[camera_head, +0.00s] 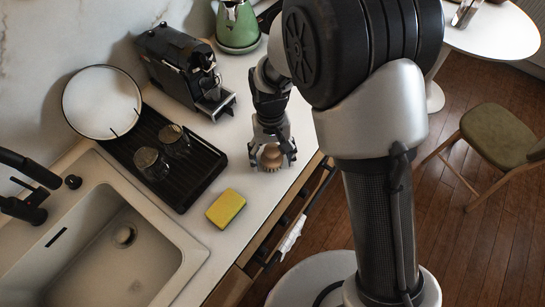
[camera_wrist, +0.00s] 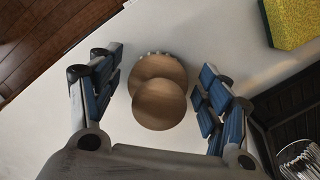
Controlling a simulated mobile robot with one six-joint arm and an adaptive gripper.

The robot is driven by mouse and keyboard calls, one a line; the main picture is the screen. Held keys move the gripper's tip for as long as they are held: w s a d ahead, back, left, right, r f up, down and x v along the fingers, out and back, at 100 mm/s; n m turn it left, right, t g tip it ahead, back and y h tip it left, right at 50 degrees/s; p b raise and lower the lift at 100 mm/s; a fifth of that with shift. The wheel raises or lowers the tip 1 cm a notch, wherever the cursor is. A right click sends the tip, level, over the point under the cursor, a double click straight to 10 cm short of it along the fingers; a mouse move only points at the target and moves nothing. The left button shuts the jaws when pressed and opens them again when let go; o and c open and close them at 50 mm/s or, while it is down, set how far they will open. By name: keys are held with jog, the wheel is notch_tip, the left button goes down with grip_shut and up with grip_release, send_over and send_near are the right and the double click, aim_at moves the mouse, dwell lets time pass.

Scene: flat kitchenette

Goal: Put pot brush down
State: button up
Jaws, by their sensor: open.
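The pot brush (camera_head: 271,157) has a round wooden top and stands on the white counter near its front edge. In the wrist view the brush (camera_wrist: 159,98) sits between my fingers, with a thin rim of bristles showing at its top edge. My gripper (camera_head: 272,158) points down over the brush. In the wrist view my gripper (camera_wrist: 160,88) is open, with its blue-padded fingers on both sides of the brush and a visible gap on each side. The brush's underside is hidden.
A yellow sponge (camera_head: 225,208) lies on the counter (camera_head: 215,255) nearby. A black drying rack (camera_head: 200,178) with glasses and a plate (camera_head: 102,102), a sink (camera_head: 95,250), a coffee machine (camera_head: 180,65) and a green kettle (camera_head: 238,25) stand around. The counter's front edge is close.

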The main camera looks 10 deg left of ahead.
jog(key=r+p, duration=0.1)
jog(key=r, duration=0.2)
jog(key=w+r+p, duration=0.1)
jog(key=r, duration=0.3)
jog(key=r+p, duration=0.1)
jog(key=r, duration=0.3)
jog(key=shift+w+a+r, duration=0.15)
jog(key=shift+w+a, duration=0.15)
jog(key=shift+a, duration=0.05)
jog(key=s+d+r+m+t, duration=0.1)
jog(key=s+d+r, duration=0.2)
jog(key=d+r, duration=0.3)
jog(key=s+d+r+m+t+y, duration=0.1)
jog(key=s+d+r+t, duration=0.15)
jog(key=d+r, duration=0.35)
jog(key=s+d+r+m+t, duration=0.1)
jog(key=s+d+r, duration=0.2)
jog(key=d+r, duration=0.3)
jog(key=s+d+m+t, duration=0.1)
jog(key=s+d, duration=0.5)
jog(key=s, duration=0.1)
jog(key=shift+s+d+f+m+t, duration=0.15)
jog(key=shift+f+m+t, duration=0.15)
jog(key=shift+t, duration=0.05)
